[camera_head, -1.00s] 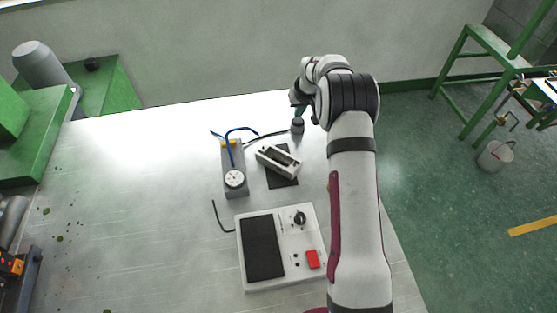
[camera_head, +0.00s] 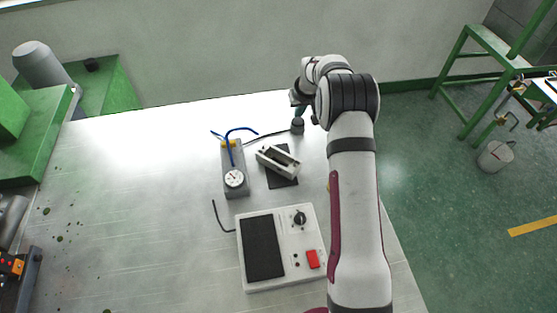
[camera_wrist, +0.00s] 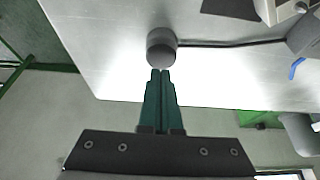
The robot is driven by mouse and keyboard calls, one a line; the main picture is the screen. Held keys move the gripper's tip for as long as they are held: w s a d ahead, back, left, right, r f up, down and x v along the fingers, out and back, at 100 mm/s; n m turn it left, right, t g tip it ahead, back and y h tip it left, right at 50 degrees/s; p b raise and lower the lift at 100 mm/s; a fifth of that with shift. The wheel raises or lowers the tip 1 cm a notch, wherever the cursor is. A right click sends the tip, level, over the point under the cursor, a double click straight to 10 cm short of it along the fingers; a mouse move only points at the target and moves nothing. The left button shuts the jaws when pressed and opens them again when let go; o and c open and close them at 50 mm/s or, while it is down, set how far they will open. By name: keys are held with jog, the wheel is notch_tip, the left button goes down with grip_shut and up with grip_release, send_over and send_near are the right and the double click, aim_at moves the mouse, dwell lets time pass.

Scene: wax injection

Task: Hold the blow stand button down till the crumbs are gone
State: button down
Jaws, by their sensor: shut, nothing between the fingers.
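The blow stand (camera_head: 235,183) is a grey block with a round white gauge and blue tubes, left of the arm. A black cable runs from it to a round dark grey button (camera_head: 297,127) near the table's back edge. In the wrist view the button (camera_wrist: 161,47) lies just beyond my fingertips. My gripper (camera_wrist: 160,72) has its dark green fingers together and empty, with the tips at the button's near edge. I cannot tell whether they touch it or whether it is pressed down.
A white block with a dark slot (camera_head: 272,158) lies on a black mat (camera_head: 284,183) beside the stand. A white control box (camera_head: 283,277) with a black pad, knob and red switch sits nearer the front. Dark spots (camera_head: 60,239) mark the left of the table (camera_head: 130,190), otherwise largely bare there.

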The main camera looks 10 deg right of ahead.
jog(key=shift+f, duration=0.15)
jog(key=shift+f, duration=0.95)
dwell(0.9)
dwell(1.1)
jog(key=shift+r, duration=2.6)
jog(key=shift+r, duration=0.1)
